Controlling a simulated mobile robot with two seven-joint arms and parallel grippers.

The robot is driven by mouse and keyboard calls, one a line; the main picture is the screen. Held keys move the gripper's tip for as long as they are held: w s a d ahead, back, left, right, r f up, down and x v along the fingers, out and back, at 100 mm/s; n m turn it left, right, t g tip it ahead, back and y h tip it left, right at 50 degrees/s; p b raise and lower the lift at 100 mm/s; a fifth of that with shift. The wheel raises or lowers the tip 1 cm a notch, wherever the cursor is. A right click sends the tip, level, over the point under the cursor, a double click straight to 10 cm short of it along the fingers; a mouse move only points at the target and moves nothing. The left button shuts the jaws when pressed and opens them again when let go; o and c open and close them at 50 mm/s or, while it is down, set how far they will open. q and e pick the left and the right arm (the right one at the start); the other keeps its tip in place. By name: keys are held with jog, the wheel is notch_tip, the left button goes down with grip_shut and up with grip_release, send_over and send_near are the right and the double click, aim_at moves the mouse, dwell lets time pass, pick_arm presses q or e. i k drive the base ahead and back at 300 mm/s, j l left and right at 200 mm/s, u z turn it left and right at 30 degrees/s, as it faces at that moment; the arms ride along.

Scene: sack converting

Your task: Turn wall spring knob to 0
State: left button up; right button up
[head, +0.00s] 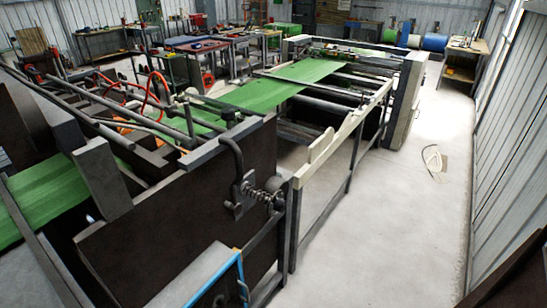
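A spring mechanism (262,196) sits on the dark side wall (190,225) of the machine, near the middle of the head view. A coil spring lies roughly level there, with a dark round knob-like end (278,200) at its right. Neither of my grippers is in view.
A green web (290,80) runs through the machine. A pale rail (340,130) on dark posts stands right of the spring. A blue-edged grey frame (215,275) is at bottom centre. The concrete floor (400,230) at right is mostly clear, with a pale coil (432,158) lying on it.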

aim_at(279, 205)
jog(key=z, duration=0.4)
jog(key=i+j+z, duration=0.1)
jog(key=z, duration=0.3)
jog(key=i+z, duration=0.1)
jog(key=z, duration=0.25)
jog(key=j+z, duration=0.1)
jog(key=z, duration=0.3)
jog(key=i+j+z, duration=0.1)
jog(key=z, duration=0.15)
jog(key=i+j+z, duration=0.1)
jog(key=z, duration=0.15)
jog(key=u, duration=0.45)
jog(key=i+u, duration=0.1)
jog(key=u, duration=0.3)
jog(key=j+u, duration=0.1)
jog(key=u, duration=0.35)
jog(key=i+u, duration=0.1)
jog(key=u, duration=0.75)
jog(key=i+l+u, duration=0.1)
jog(key=u, duration=0.35)
